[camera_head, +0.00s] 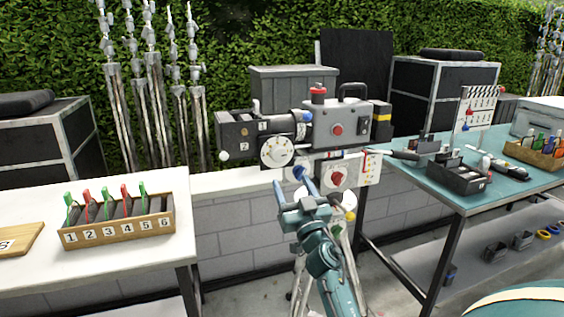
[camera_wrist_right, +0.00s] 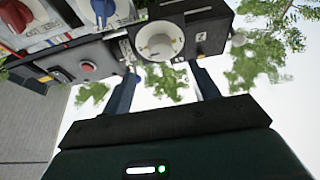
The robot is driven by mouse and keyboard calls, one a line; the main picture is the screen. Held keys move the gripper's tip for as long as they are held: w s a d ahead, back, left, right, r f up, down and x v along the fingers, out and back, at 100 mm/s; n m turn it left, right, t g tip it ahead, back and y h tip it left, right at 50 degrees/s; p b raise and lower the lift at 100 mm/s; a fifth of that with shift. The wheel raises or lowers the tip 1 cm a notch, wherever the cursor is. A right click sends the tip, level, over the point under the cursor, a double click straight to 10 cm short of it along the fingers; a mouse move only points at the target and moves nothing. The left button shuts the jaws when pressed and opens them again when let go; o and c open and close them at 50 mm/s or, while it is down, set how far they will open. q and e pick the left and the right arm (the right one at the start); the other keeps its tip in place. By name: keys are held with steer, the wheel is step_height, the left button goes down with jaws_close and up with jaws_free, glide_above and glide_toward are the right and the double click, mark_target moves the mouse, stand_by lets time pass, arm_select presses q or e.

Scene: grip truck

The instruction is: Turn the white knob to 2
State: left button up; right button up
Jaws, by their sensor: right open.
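The white knob (camera_head: 275,152) is a round white dial with small marks, on the front of the grey camera (camera_head: 341,122) on the tripod. In the right wrist view the white knob (camera_wrist_right: 160,42) shows at the top, with a pale grip at its centre. Its marks are too small to read. My right gripper (camera_head: 290,182) is open and empty, just below and in front of the knob in the head view. Its two blue fingers (camera_wrist_right: 166,82) point toward the camera, apart from the knob. My left gripper is not in view.
A red knob (camera_head: 338,177) and a blue knob (camera_wrist_right: 103,8) sit on a panel beside the white knob. A wooden rack (camera_head: 118,233) with numbered slots stands on the left white table (camera_head: 100,265). A teal table (camera_head: 450,195) with tools is on the right.

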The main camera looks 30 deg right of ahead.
mark_target(280, 158)
steer(key=x, duration=0.8)
steer(key=shift+w+d+r, duration=0.1)
steer(key=shift+w, duration=0.2)
steer(key=shift+c, duration=0.4)
steer(key=c, duration=0.9)
